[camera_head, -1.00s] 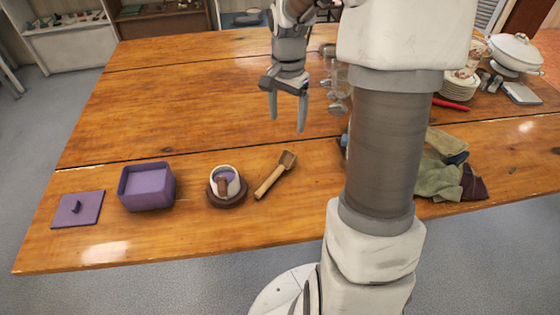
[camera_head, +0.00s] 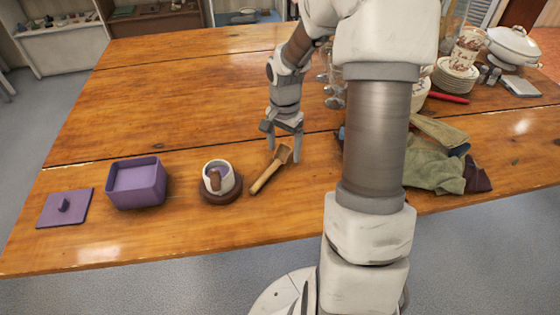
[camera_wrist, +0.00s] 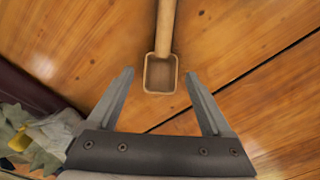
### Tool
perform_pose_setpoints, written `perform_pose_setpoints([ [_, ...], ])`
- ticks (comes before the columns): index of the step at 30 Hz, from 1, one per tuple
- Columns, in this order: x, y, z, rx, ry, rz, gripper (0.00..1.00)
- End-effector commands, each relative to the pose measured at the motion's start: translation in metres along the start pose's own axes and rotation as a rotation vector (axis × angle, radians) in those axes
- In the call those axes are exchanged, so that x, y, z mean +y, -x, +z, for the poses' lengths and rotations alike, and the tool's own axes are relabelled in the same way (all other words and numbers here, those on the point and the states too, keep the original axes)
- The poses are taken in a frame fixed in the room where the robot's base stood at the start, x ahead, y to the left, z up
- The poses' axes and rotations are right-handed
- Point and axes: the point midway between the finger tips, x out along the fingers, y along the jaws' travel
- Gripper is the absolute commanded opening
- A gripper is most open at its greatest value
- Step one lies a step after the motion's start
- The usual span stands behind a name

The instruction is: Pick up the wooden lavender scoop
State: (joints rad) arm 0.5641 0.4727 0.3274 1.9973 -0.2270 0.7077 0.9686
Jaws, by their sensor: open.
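The wooden scoop (camera_head: 269,171) lies on the table, its handle toward the front edge and its square bowl toward the back. In the wrist view the scoop (camera_wrist: 162,68) lies ahead of my gripper, with the bowl nearest and the handle running up out of the picture. My gripper (camera_head: 283,157) is open and empty, above the bowl end. In the wrist view the open fingers (camera_wrist: 157,84) show one on each side of the bowl, with clear gaps. I cannot tell the exact height above the table.
Left of the scoop stand a white cup (camera_head: 219,176) on a dark round base, a purple box (camera_head: 136,196) and a flat purple lid (camera_head: 64,208). Green cloth (camera_head: 434,168) lies to the right. Stacked plates (camera_head: 455,79) and a white tureen (camera_head: 514,47) stand at the back right.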

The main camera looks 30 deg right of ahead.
Motion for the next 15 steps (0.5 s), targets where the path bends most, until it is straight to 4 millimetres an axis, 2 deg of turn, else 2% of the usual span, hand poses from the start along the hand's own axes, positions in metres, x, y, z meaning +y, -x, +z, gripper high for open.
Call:
perform_pose_setpoints([
  [6, -0.0002, -0.0001, -0.0001, 0.001, 0.000, -0.001, 0.82],
  [15, -0.0004, 0.0001, -0.0002, 0.001, 0.000, -0.001, 0.28],
])
